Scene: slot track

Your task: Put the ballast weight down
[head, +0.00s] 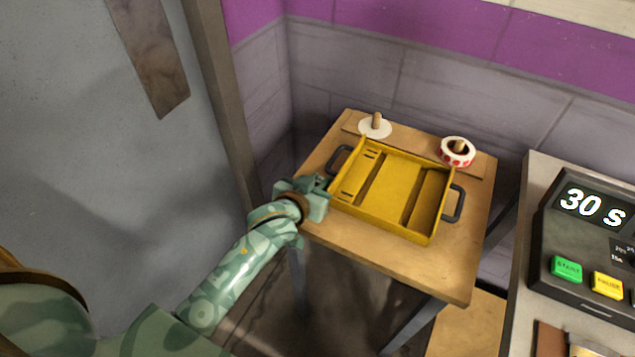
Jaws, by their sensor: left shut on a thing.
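My left gripper (320,187) is at the left edge of the wooden table, beside the near-left side of the yellow tray (386,229). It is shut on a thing. The hand largely hides what it holds, so the ballast weight's shape cannot be made out there. I cannot tell whether the gripper touches the tray. The tray lies on the table (458,276), with slots and raised strips inside and a dark handle on each side. My right gripper is not in view.
Behind the tray, a white disc (367,130) with a wooden peg and a red-and-white ring (456,158) around another peg stand on a board. A timer (590,240) reading 30 s is at the right. The table's front strip is clear.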

